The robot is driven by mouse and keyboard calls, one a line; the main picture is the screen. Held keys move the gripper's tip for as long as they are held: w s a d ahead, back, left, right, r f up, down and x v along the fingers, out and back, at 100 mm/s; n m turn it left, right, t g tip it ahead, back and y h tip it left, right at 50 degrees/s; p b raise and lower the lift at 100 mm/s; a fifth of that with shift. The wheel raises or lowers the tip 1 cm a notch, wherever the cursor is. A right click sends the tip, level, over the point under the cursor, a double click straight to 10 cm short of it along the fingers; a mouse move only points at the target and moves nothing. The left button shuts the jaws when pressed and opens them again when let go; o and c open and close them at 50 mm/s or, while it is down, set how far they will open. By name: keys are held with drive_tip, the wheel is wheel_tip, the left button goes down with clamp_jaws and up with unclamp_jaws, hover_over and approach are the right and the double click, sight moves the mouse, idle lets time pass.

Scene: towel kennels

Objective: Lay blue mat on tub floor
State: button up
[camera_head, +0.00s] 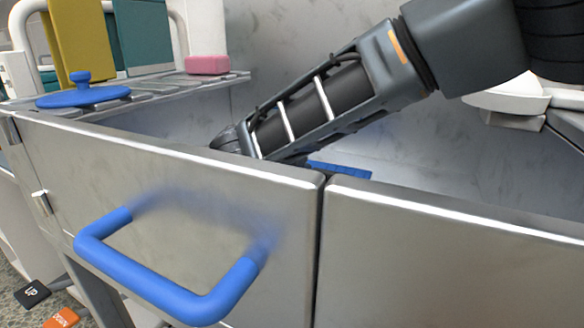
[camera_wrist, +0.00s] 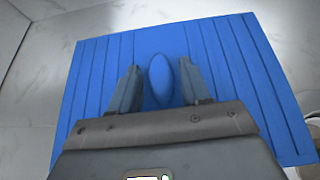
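The blue mat (camera_wrist: 95,75) is a ribbed rectangle lying on the pale tub floor (camera_wrist: 50,50) in the wrist view. A blue oval knob (camera_wrist: 161,80) stands out at its middle. My gripper (camera_wrist: 160,82) is open, with one finger on each side of the knob and a visible gap to it on both sides. In the head view my arm reaches down into the metal tub (camera_head: 420,205), and the front wall hides the fingertips. Only a blue strip of the mat (camera_head: 342,170) shows there, behind the wall's top edge.
The tub's front has a blue handle (camera_head: 160,290). A slatted rack (camera_head: 160,90) at the left holds a blue lid-like disc (camera_head: 82,95) and a pink block (camera_head: 207,65). Yellow and teal towels (camera_head: 142,35) hang behind it. A white object (camera_head: 510,97) is at the right.

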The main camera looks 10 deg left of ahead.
drive_tip(key=shift+r, duration=0.1)
drive_tip(key=p+v, duration=0.3)
drive_tip(key=v, duration=0.4)
drive_tip(key=shift+s+a+r, duration=0.1)
drive_tip(key=shift+s, duration=0.15)
idle(1.3)
